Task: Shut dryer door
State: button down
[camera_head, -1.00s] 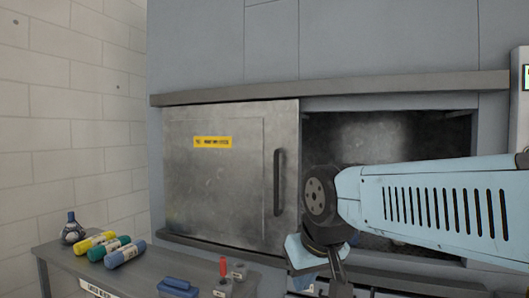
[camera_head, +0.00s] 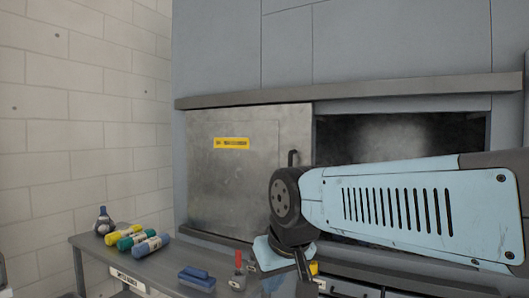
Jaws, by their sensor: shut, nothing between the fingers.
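The dryer door (camera_head: 213,188) is a grey metal sliding panel with a yellow label, at the left of the opening. The dark dryer opening (camera_head: 400,137) to its right stands uncovered. The upper end of the door's dark upright handle (camera_head: 291,158) shows near its right edge; my arm hides the lower part. My gripper (camera_head: 304,268) points down below the arm's wrist, in front of the door's lower right corner, and is shut and empty. I cannot tell how far it is from the door.
A grey bench (camera_head: 85,243) stands in front at the lower left. On it are a round dark bottle (camera_head: 104,222), yellow, green and blue bottles lying down, a blue block (camera_head: 196,278) and a red-handled tool (camera_head: 238,268). A ledge (camera_head: 350,90) runs above the door.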

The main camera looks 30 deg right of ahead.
aim_at(233, 154)
jog(key=u, duration=0.05)
jog(key=i, duration=1)
jog(key=z, duration=0.05)
